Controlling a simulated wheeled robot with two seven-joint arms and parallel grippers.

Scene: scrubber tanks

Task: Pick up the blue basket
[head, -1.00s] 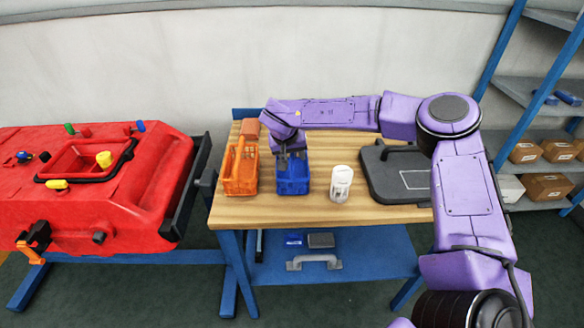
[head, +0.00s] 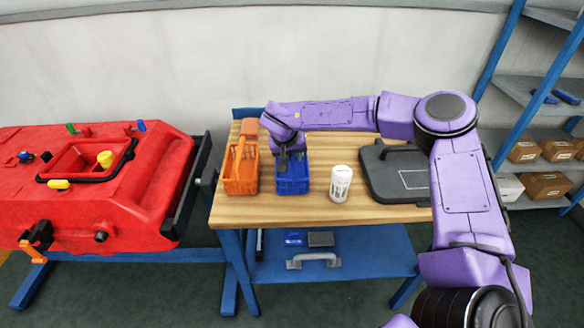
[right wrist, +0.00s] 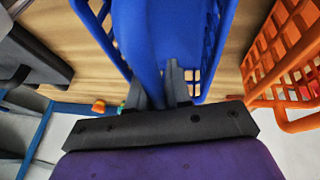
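The blue basket (head: 292,185) stands on the wooden table, right of an orange basket. My right gripper (head: 291,163) reaches down over the blue basket from behind and above. In the right wrist view its fingers (right wrist: 155,90) are apart, with the blue handle (right wrist: 160,40) of the basket running between them. Whether a finger touches the handle I cannot tell. The basket's lattice side (right wrist: 95,20) also shows there. My left gripper is not in view.
The orange basket (head: 240,175) stands close on the left. A white container (head: 341,184) and a dark flat case (head: 385,185) stand to the right on the table (head: 315,213). A red tank (head: 95,200) is at the far left. The table's front strip is clear.

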